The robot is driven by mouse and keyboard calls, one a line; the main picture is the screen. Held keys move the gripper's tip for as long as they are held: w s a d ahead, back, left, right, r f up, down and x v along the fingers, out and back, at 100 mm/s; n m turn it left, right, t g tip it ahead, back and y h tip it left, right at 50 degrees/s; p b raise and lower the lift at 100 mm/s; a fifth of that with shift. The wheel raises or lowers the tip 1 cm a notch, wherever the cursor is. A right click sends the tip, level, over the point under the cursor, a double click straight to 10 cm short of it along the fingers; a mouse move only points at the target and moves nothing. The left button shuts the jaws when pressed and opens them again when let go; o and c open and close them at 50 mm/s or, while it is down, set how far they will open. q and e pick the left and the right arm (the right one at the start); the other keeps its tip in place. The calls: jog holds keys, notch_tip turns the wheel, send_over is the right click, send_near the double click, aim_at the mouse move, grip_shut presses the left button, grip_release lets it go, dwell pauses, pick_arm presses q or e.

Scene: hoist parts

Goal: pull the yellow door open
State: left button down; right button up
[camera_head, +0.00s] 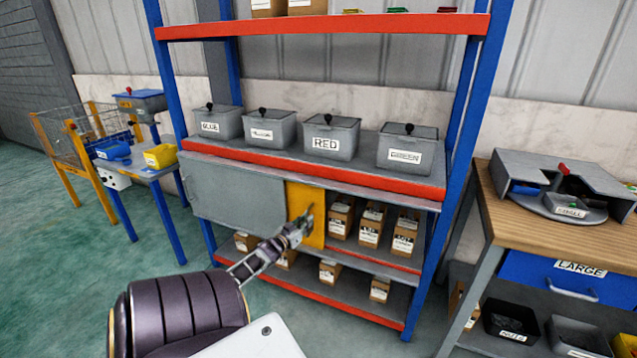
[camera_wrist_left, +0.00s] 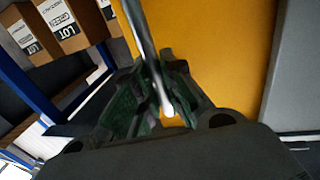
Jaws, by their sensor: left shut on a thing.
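The yellow door (camera_head: 305,203) is a narrow panel in the middle level of the blue and red shelf unit. A grey door panel (camera_head: 236,192) lies to its left, and open shelf with boxes shows to its right. In the left wrist view the yellow door (camera_wrist_left: 215,45) fills the middle. The handle's lower end shows between the fingers. My right gripper is not in view.
Several lidded grey bins, one marked RED (camera_head: 329,136), stand on the shelf above the door. Labelled cardboard boxes (camera_head: 372,224) stand right of the door. A wooden workbench (camera_head: 520,226) is at the right. Green floor (camera_head: 60,275) is clear at the left.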

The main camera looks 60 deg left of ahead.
pick_arm(q)
jog(key=s+a, duration=0.3)
jog(key=a, duration=0.2)
jog(key=shift+s+a, duration=0.15)
jog(key=shift+a, duration=0.15)
jog(key=c, duration=1.5)
grip_release()
jog(key=shift+v, duration=6.05)
jog(key=shift+d, duration=0.15)
